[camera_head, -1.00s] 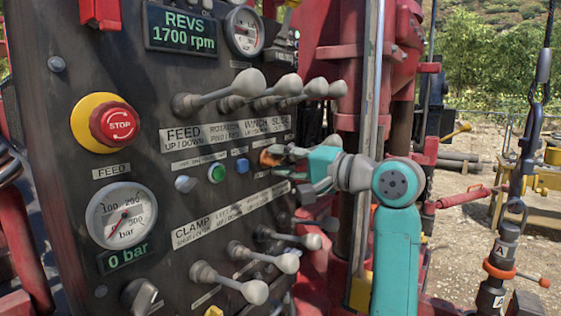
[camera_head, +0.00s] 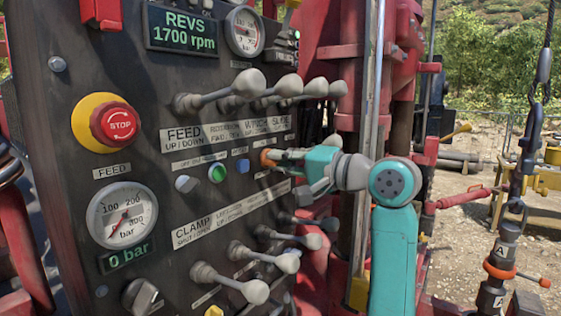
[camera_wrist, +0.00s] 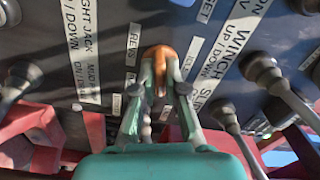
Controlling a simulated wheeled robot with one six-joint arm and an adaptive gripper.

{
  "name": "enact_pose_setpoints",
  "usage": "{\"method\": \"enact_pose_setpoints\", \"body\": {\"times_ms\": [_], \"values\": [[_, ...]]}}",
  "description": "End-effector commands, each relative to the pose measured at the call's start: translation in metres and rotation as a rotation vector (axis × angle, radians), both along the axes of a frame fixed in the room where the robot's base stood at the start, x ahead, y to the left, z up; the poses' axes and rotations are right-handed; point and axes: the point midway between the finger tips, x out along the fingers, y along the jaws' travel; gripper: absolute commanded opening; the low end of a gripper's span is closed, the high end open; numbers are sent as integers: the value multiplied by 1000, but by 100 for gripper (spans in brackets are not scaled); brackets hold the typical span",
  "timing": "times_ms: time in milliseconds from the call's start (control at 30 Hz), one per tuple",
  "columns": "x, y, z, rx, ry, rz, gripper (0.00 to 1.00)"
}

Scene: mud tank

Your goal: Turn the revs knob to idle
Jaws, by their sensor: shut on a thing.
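The revs knob is the orange knob (camera_wrist: 158,62) on the dark control panel (camera_head: 120,180), and it also shows in the head view (camera_head: 266,158). My gripper (camera_wrist: 159,82) is shut on the knob, with one finger on each side of it. In the head view my teal gripper (camera_head: 290,156) reaches the panel from the right. The REVS display (camera_head: 181,29) reads 1700 rpm. White labels stand on both sides of the knob in the wrist view, and the fingers hide part of the knob.
Lever handles stick out above (camera_head: 300,85) and below (camera_head: 290,240) my gripper. A red STOP button (camera_head: 120,124), a green button (camera_head: 217,173) and a blue button (camera_head: 242,166) sit to the left. A vertical metal pole (camera_head: 368,90) stands close on the right.

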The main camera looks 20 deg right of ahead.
Motion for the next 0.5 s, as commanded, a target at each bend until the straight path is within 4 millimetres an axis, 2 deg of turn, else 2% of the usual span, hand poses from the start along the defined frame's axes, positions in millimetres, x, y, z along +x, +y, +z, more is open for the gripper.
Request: {"method": "enact_pose_setpoints", "body": {"times_ms": [500], "values": [[0, 0, -1, -331, -238, -1, 0]]}}
